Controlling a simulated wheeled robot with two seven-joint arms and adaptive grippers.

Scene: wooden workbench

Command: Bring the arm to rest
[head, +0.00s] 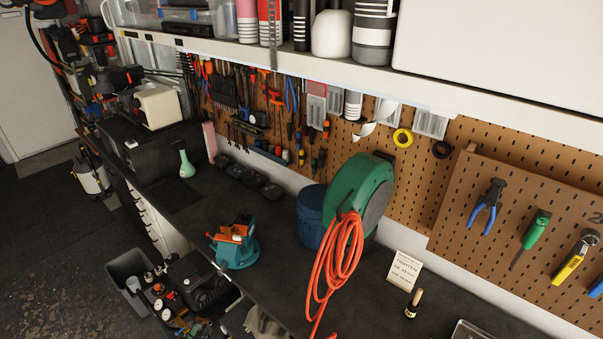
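A pale grey shape (262,322) at the bottom edge, by the bench's front edge, may be part of my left gripper. It is cut off by the frame, and I cannot make out its fingers or whether it holds anything. My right gripper is not in view. The dark workbench (185,208) runs from the upper left to the lower right.
On the bench are a teal vise (236,246), a green hose reel (352,195) with orange hose, a blue bin (311,216), a small card (404,270) and a wooden-handled tool (413,303). A pegboard panel (465,195) holds tools. A black toolbox (205,284) stands below the bench.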

